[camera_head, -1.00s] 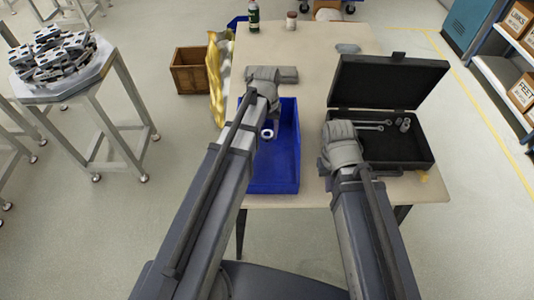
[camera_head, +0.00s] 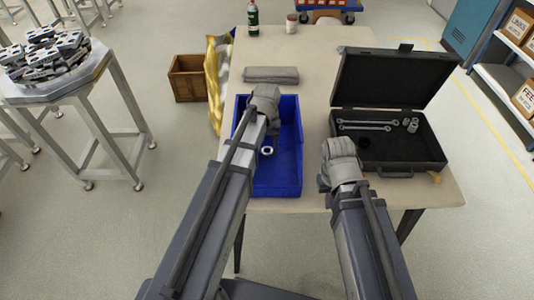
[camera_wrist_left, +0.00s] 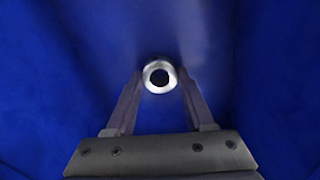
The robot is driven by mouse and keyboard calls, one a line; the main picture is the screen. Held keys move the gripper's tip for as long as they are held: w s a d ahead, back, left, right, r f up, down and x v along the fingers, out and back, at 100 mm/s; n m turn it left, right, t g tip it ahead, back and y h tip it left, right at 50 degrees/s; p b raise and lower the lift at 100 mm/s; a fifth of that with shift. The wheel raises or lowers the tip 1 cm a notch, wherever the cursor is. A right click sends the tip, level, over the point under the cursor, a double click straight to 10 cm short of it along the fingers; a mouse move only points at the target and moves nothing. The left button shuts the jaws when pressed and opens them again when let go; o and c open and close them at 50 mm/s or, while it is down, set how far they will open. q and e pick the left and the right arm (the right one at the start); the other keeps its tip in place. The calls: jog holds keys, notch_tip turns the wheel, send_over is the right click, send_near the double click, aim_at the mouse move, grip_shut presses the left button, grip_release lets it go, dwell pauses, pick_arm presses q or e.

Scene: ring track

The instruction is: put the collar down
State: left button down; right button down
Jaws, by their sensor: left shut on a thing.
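The collar is a small silver metal ring (camera_wrist_left: 160,89). In the left wrist view it sits between the two fingertips of my left gripper (camera_wrist_left: 159,80), which is shut on it, with blue surface all around. In the head view the collar (camera_head: 267,151) shows inside the open blue bin (camera_head: 284,185), just below my left wrist. My left fingers are mostly hidden there by the wrist and arm. Whether the collar touches the bin floor cannot be told. My right gripper (camera_head: 335,175) is near the table's front, left of the black case; its fingers are not clear.
An open black case (camera_head: 400,165) with wrenches and sockets stands right of the bin. A folded grey cloth (camera_head: 271,75) lies behind the bin. A bottle (camera_head: 253,18) and a jar (camera_head: 291,23) stand at the table's far end. Bare tabletop (camera_head: 310,65) lies between.

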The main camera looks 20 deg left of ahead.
aim_at(267, 150)
pick_arm(q)
jog(key=shift+f, duration=0.35)
pick_arm(e)
jog(key=shift+f, duration=0.4)
pick_arm(q)
jog(key=shift+f, duration=0.15)
jog(key=shift+c, duration=1.3)
grip_release()
pick_arm(e)
jog(key=shift+f, duration=0.1)
pick_arm(q)
notch_tip(267, 150, up, 12)
jog(key=p, duration=1.2)
jog(key=shift+r, duration=0.2)
pick_arm(e)
notch_tip(267, 150, up, 12)
jog(key=shift+r, duration=0.2)
pick_arm(q)
jog(key=s+d+m+y, duration=0.1)
jog(key=s+d+m, duration=0.4)
jog(key=s+d, duration=0.6)
jog(key=s, duration=0.4)
